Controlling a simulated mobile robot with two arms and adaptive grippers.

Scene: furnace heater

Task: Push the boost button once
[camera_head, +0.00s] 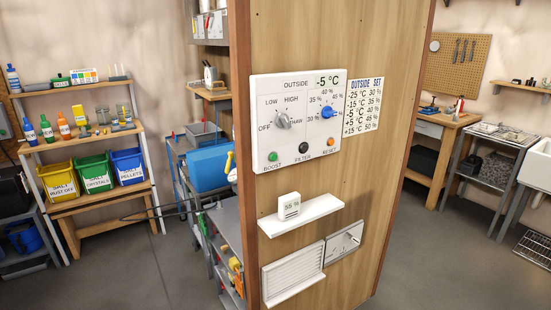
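A white control panel (300,150) is mounted on a wooden wall in the middle of the head view. The green boost button (273,157) is at its lower left, above the label BOOST. Beside it are a black FILTER button (303,144) and an orange RESET button (331,141). The display (327,80) reads -5 °C outside. Neither gripper is in view.
A small shelf (318,209) with a 35 % meter (289,206) juts out below the panel, above a vent (293,272). A chart (363,106) hangs to the right. Shelves with bins (98,174) stand left; a workbench (435,140) stands right. Grey floor is open at lower right.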

